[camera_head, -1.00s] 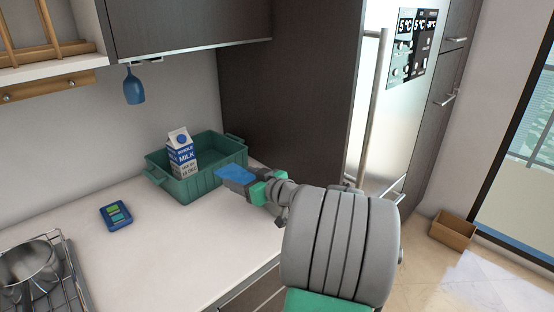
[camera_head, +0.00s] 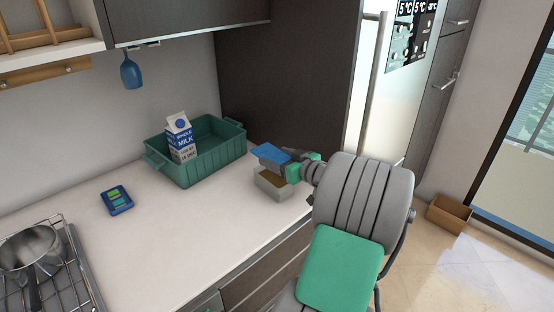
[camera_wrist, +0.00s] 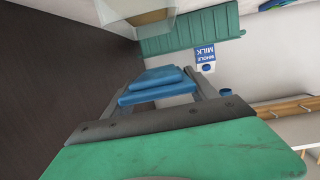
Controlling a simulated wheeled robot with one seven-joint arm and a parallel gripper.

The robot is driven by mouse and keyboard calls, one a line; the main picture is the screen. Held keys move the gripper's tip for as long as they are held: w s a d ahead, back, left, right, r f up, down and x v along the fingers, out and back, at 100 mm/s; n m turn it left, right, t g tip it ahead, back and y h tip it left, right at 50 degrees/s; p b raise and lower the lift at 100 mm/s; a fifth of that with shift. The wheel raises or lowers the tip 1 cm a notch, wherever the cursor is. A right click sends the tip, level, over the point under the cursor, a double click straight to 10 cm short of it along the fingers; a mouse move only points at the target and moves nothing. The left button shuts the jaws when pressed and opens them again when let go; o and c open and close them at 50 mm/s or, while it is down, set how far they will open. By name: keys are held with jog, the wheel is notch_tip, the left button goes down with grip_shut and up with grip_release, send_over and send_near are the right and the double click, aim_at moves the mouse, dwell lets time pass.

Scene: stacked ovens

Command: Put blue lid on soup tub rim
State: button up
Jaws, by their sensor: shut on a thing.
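The flat blue lid (camera_head: 268,154) is in my gripper (camera_head: 289,161), which is shut on its edge. In the wrist view the lid (camera_wrist: 157,78) sits between the two fingers (camera_wrist: 160,88). The soup tub (camera_head: 274,190) is a small, pale, squarish open container with brownish contents, standing on the counter near its right end. The lid is held above the tub and apart from it, covering part of its far side in the head view. The wrist view shows the tub (camera_wrist: 137,10) cut off at the top edge, beyond the lid.
A green crate (camera_head: 205,170) holding a milk carton (camera_head: 181,138) stands just left of the tub. A blue device (camera_head: 116,200) lies on the counter. A pot (camera_head: 30,250) stands on a rack at left. A dark tall cabinet panel (camera_head: 285,80) rises behind the tub.

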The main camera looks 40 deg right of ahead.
aim_at(278, 182)
jog(key=shift+f+b, duration=2.95)
jog(key=shift+f, duration=0.1)
jog(key=shift+f+b, duration=0.2)
jog(key=shift+b, duration=0.3)
jog(key=o, duration=1.4)
